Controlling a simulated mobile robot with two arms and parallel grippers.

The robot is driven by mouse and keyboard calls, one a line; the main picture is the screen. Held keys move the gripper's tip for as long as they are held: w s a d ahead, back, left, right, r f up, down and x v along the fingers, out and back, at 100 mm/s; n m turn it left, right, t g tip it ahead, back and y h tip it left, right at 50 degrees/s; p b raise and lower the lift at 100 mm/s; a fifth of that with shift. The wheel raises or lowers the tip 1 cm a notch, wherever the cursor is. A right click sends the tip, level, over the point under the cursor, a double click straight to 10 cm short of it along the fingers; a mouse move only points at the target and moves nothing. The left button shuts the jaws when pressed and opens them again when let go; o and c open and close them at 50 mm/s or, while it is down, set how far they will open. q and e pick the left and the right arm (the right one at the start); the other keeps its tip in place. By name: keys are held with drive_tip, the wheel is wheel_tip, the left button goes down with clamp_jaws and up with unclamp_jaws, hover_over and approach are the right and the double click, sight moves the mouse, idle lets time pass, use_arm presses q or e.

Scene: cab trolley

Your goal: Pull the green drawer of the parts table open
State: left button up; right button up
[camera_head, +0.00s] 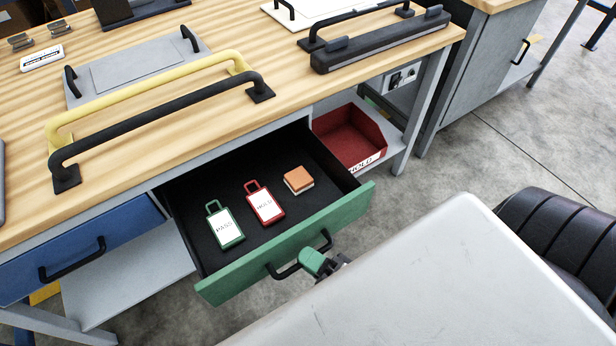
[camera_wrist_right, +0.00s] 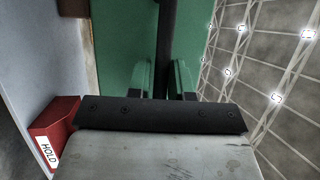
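The green drawer (camera_head: 290,245) of the parts table stands pulled out, its black inside showing. In it lie a green-framed PASS tag (camera_head: 224,226), a red-framed HOLD tag (camera_head: 265,203) and a small orange-and-white block (camera_head: 298,181). My right gripper (camera_head: 314,262) is at the drawer's black handle (camera_head: 283,272). In the right wrist view, the green fingers (camera_wrist_right: 166,82) stand on both sides of the handle bar (camera_wrist_right: 167,40) and look closed on it. My left gripper is not in view.
A blue drawer (camera_head: 80,250) with a black handle is at the left. A red HOLD bin (camera_head: 350,138) sits on the shelf right of the green drawer. The wooden tabletop (camera_head: 290,85) carries yellow and black handled parts. Grey floor (camera_head: 490,165) is open to the right.

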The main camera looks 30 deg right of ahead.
drive_tip(key=shift+o, duration=1.4)
drive_tip(key=shift+s, duration=0.1)
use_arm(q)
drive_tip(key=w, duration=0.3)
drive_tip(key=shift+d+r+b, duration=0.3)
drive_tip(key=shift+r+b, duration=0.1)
use_arm(e)
drive_tip(key=v, duration=1)
drive_tip(key=shift+s+d, duration=0.2)
drive_tip(key=shift+s, duration=0.1)
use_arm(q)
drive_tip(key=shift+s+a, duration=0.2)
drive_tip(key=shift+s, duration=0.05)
